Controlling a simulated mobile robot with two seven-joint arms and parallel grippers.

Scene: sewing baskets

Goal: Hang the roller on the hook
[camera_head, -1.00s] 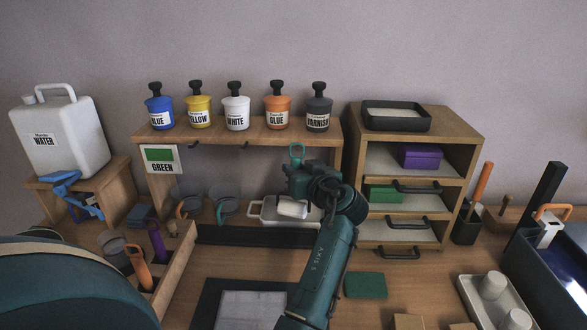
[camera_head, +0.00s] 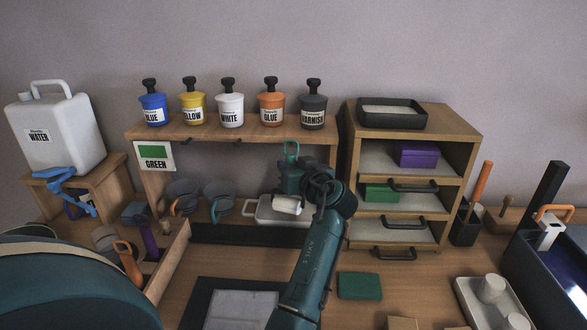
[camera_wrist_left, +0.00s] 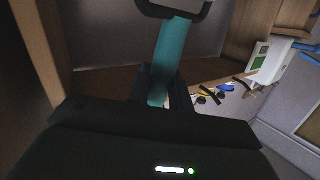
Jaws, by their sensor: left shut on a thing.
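My left gripper (camera_head: 303,180) is shut on the teal handle of the roller, held upright below the paint shelf. The handle's ring (camera_head: 291,150) points up, just under the shelf's front edge; the white roll (camera_head: 287,204) shows below the gripper, in front of a pale tray. In the left wrist view the teal handle (camera_wrist_left: 172,55) runs up from between the dark fingers, with a dark-looking loop at the top. Dark hooks (camera_head: 185,142) hang under the shelf (camera_head: 205,132). I cannot tell whether the ring touches a hook. My right gripper is not in view.
Several paint pots (camera_head: 231,110) stand on the shelf. Mugs (camera_head: 219,200) and the pale tray (camera_head: 262,213) sit beneath it. A wooden drawer cabinet (camera_head: 455,150) stands close on the right. A wooden tool box (camera_head: 172,255) is at left.

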